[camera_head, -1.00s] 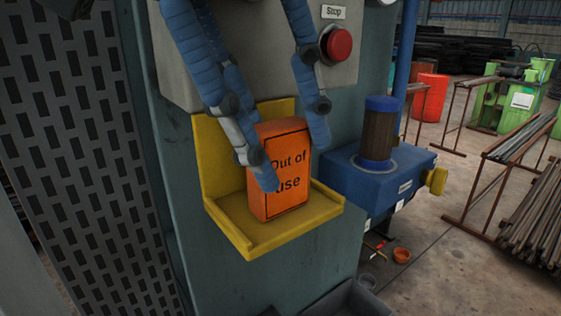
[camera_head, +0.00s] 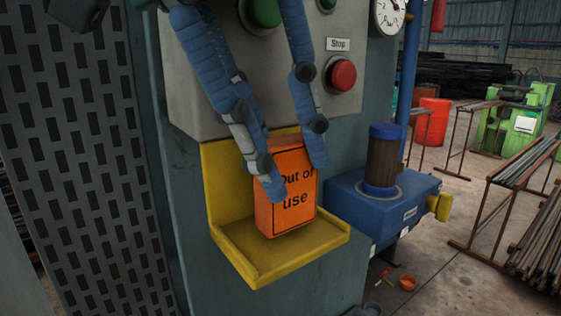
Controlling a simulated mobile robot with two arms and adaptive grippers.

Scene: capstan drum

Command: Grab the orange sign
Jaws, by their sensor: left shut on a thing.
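The orange sign (camera_head: 299,214), a box-like block with black "Out of use" lettering, stands upright over a yellow shelf (camera_head: 293,262). My left gripper (camera_head: 298,180) comes down from above with blue segmented fingers. One finger lies across the sign's left front and the other is at its upper right side. It is shut on the sign. The sign seems slightly raised from the shelf, though the gap is hard to see. The fingers hide part of the sign's front and top.
Behind the sign is a grey control box (camera_head: 205,95) with a red Stop button (camera_head: 341,75) and a green button (camera_head: 264,11). A blue machine housing (camera_head: 345,198) stands to the right. A perforated panel (camera_head: 75,130) is at left.

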